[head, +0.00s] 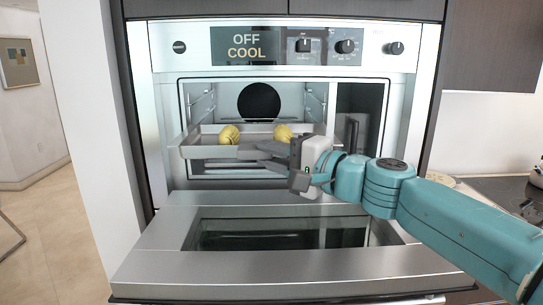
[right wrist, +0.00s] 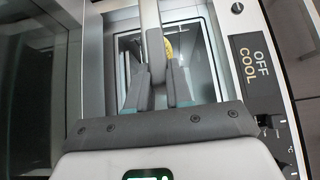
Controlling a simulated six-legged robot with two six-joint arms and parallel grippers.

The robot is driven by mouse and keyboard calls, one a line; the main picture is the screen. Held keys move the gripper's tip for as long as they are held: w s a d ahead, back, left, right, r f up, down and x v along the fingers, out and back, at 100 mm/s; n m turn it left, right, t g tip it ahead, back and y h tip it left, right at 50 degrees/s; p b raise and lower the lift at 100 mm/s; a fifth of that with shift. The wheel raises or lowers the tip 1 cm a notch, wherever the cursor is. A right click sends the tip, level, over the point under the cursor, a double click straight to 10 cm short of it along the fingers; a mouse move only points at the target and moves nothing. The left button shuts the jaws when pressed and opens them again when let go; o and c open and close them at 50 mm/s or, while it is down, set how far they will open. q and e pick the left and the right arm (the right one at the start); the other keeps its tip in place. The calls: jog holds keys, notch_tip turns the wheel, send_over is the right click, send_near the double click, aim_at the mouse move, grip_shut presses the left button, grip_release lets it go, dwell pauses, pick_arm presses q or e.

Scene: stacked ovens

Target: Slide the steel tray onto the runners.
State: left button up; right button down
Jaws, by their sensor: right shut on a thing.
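The steel tray (head: 205,152) is shallow and carries two yellow round items, one at the left (head: 229,134) and one at the right (head: 283,132). It sits at the mouth of the upper oven, its front edge sticking out over the lowered door. My right gripper (head: 262,156) is shut on the tray at the right part of its front edge. In the right wrist view the gripper fingers (right wrist: 160,75) point into the oven, with one yellow item partly showing behind them. Wire runners (head: 203,106) line the cavity's side walls. Whether the tray rests on them I cannot tell. My left gripper is out of view.
The oven door (head: 150,238) lies open and flat below the cavity, with a dark glass window. The control panel (head: 280,46) above reads OFF and COOL. A counter with a dark hob (head: 500,190) is at the right. Open floor is at the left.

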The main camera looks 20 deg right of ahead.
aim_at(276, 139)
jog(key=shift+w+d, duration=0.25)
jog(key=shift+w, duration=0.4)
jog(key=shift+w+d, duration=0.2)
jog(key=shift+w, duration=0.6)
jog(key=shift+w+d+p, duration=0.25)
jog(key=shift+w+p, duration=0.25)
jog(key=shift+w, duration=0.4)
jog(key=shift+w+d+p, duration=0.25)
jog(key=shift+w+p, duration=0.2)
jog(key=shift+w, duration=0.45)
jog(key=shift+w+d+p, duration=0.3)
jog(key=shift+w+p, duration=0.3)
jog(key=shift+w, duration=0.4)
jog(key=shift+w+d+p, duration=0.25)
jog(key=shift+w+p, duration=0.3)
jog(key=shift+w, duration=0.4)
